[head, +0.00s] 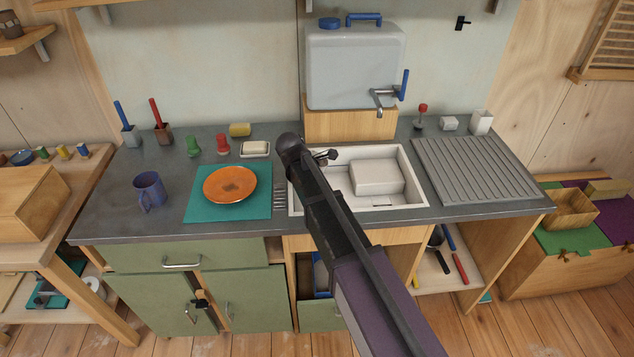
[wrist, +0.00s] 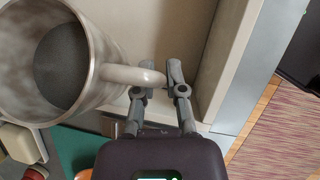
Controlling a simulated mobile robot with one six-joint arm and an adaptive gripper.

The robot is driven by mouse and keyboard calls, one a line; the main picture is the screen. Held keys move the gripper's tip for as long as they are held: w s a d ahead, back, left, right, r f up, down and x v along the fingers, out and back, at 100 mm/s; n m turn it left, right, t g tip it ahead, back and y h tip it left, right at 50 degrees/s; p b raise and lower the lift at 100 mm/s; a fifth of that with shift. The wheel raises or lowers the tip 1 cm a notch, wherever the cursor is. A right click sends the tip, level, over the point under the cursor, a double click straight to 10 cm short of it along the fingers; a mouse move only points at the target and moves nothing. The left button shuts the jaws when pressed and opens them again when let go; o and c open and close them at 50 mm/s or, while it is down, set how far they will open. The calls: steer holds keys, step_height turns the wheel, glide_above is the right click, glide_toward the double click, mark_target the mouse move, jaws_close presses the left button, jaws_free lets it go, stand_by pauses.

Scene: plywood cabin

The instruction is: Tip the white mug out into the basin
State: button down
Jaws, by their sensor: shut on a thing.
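The white mug (wrist: 108,45) shows in the wrist view at the upper left, its mouth facing the camera. Its inside looks dark grey; I cannot tell whether that is contents or shadow. My gripper (wrist: 162,84) is shut on the mug's handle (wrist: 128,75). In the head view my gripper (head: 325,155) is at the left part of the white basin (head: 411,170), seen over it. The mug is hidden behind my arm there. The basin holds a white block-like thing (head: 376,176).
A teal mat (head: 200,207) with an orange plate (head: 230,184) lies left of the basin, and a purple mug (head: 150,190) farther left. A water tank (head: 350,65) with a tap (head: 383,97) stands behind. A ribbed drainer (head: 470,170) lies to the right.

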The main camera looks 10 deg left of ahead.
steer(key=r+y+p, duration=0.1)
steer(key=r+g+y+p, duration=0.1)
steer(key=y, duration=0.1)
steer(key=shift+s+a+p, duration=0.1)
steer(key=shift+a+p, duration=0.1)
steer(key=shift+p, duration=0.15)
steer(key=y, duration=0.1)
steer(key=r+g+y, duration=0.1)
steer(key=y, duration=0.2)
steer(key=shift+r+m+p, duration=0.3)
steer(key=shift+r+p, duration=0.05)
steer(key=shift+p, duration=0.05)
steer(key=y, duration=0.1)
steer(key=r+g+y+b, duration=0.1)
steer(key=y, duration=0.1)
steer(key=d+y, duration=0.1)
steer(key=shift+w+r+g+b, duration=0.2)
steer(key=shift+r+g+b, duration=0.1)
steer(key=shift+b, duration=0.05)
steer(key=y+b, duration=0.1)
steer(key=d+r+g+y+b, duration=0.1)
steer(key=y, duration=0.1)
steer(key=y+b, duration=0.1)
steer(key=b, duration=0.1)
steer(key=shift+w+d+r+m+y, duration=0.2)
steer(key=shift+w+r+m+y, duration=0.1)
steer(key=shift+m+y, duration=0.1)
steer(key=shift+r, duration=0.1)
steer(key=shift+s, duration=0.15)
stand_by(1.1)
